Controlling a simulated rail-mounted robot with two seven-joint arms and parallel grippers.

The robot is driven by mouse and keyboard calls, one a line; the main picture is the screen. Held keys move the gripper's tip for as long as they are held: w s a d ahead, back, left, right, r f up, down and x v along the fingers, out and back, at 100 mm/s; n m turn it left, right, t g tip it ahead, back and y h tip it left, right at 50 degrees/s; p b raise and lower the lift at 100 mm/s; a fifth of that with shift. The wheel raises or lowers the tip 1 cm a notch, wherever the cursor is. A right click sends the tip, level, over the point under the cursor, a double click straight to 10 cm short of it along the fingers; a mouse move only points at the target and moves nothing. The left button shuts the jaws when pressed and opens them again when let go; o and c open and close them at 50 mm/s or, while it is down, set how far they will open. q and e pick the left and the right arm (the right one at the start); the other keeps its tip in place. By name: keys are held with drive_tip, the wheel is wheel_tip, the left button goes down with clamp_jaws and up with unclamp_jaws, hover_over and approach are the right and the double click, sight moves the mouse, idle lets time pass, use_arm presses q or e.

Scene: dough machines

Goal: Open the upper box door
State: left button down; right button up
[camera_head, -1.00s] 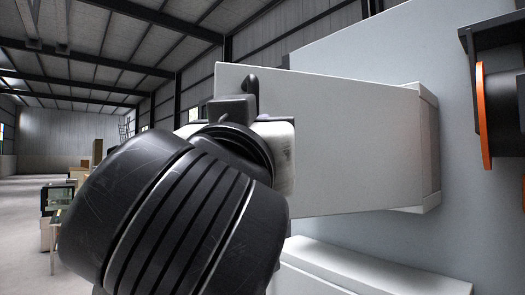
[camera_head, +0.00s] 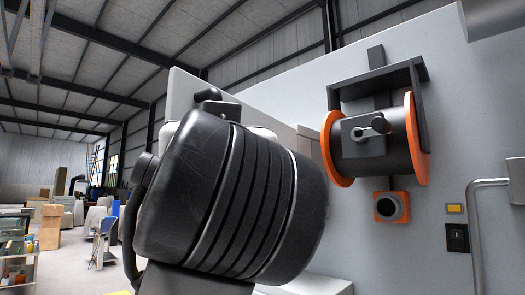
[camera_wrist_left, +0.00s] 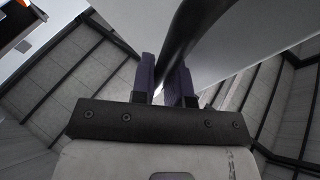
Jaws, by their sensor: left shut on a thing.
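The upper box door is a white panel (camera_head: 183,92) standing out from the pale machine wall in the head view. Its black handle (camera_head: 208,95) shows at the top, just above my left arm. My left arm covers most of the door's lower part. In the left wrist view, the purple fingers of my left gripper (camera_wrist_left: 165,64) are shut on the dark handle bar (camera_wrist_left: 188,32), with the white door panel (camera_wrist_left: 250,40) beside it. The box opening is hidden in the head view. My right gripper is in neither view.
A black reel with orange rims (camera_head: 378,140) projects from the machine wall right of the door. A pipe (camera_head: 476,235) and a black switch (camera_head: 457,238) are farther right. Open warehouse floor with shelves (camera_head: 18,245) lies at the left.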

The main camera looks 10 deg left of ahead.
use_arm(q)
drive_tip(key=shift+w+d+f, duration=0.1)
drive_tip(key=shift+d, duration=0.1)
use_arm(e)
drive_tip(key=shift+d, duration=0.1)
use_arm(q)
drive_tip(key=c, duration=1.5)
unclamp_jaws()
drive_tip(key=shift+c, duration=0.2)
drive_tip(key=shift+o, duration=0.7)
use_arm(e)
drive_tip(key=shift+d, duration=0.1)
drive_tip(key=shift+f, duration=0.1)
